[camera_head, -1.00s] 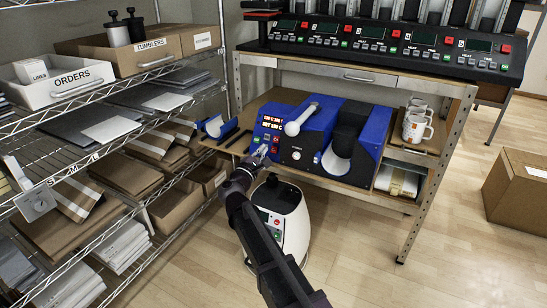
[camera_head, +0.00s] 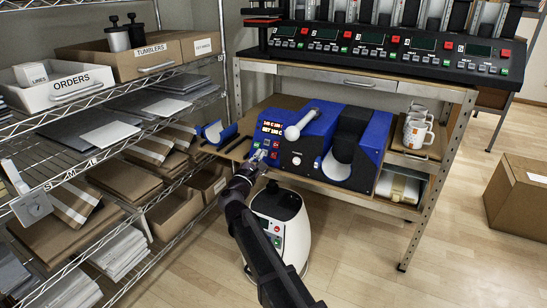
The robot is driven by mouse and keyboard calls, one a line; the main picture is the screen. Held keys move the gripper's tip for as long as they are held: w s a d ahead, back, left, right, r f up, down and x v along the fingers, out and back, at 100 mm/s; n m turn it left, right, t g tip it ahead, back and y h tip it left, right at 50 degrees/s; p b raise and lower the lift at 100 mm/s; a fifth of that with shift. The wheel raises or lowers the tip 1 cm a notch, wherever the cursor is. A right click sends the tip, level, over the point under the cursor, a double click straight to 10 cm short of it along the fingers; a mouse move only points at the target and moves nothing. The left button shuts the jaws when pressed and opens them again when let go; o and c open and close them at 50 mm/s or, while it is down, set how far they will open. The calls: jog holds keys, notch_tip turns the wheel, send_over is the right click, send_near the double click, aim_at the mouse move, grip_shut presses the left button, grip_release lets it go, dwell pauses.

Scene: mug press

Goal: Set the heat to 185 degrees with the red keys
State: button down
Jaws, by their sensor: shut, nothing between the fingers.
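The blue mug press (camera_head: 321,145) stands on the lower shelf of the workbench. Its control panel (camera_head: 270,140) on the left side has a lit orange display (camera_head: 271,128) with two rows of figures, too small to read surely. Coloured keys, red ones (camera_head: 274,155) among them, sit below the display and are partly hidden by my gripper. My gripper (camera_head: 259,155) is shut and empty, with its tips at the lower part of the panel. I cannot tell whether it touches a key.
A blue curved piece (camera_head: 216,133) lies left of the press. White mugs (camera_head: 418,130) stand on the shelf to its right. A long black multi-station press (camera_head: 390,48) is on the bench top above. Wire shelving (camera_head: 110,150) with boxes and trays closes the left side.

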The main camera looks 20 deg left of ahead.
aim_at(275, 149)
jog(key=shift+w+d+f+b, duration=0.1)
jog(key=shift+w+f+b, duration=0.55)
jog(key=shift+w, duration=0.45)
jog(key=shift+w+d+f+b, duration=0.1)
jog(key=shift+w+f+b, duration=0.55)
jog(key=shift+w, duration=0.45)
jog(key=shift+w+d+f+b, duration=0.1)
jog(key=shift+w+f+b, duration=0.55)
jog(key=shift+w, duration=0.45)
jog(key=shift+w+f+b, duration=0.35)
jog(key=shift+w+f, duration=0.1)
jog(key=shift+w, duration=0.35)
jog(key=shift+s, duration=0.15)
dwell(0.5)
jog(key=shift+s+r+p, duration=0.45)
jog(key=shift+s+p, duration=0.05)
jog(key=shift+s, duration=0.15)
jog(key=shift+s, duration=0.1)
jog(key=shift+s+a+r+p, duration=0.1)
jog(key=shift+s+r+p, duration=0.3)
jog(key=shift+s, duration=0.3)
jog(key=shift+s+a+r+p, duration=0.1)
jog(key=shift+s+r+p, duration=0.35)
jog(key=shift+s, duration=0.2)
jog(key=shift+s+r+p, duration=0.4)
jog(key=shift+s, duration=0.3)
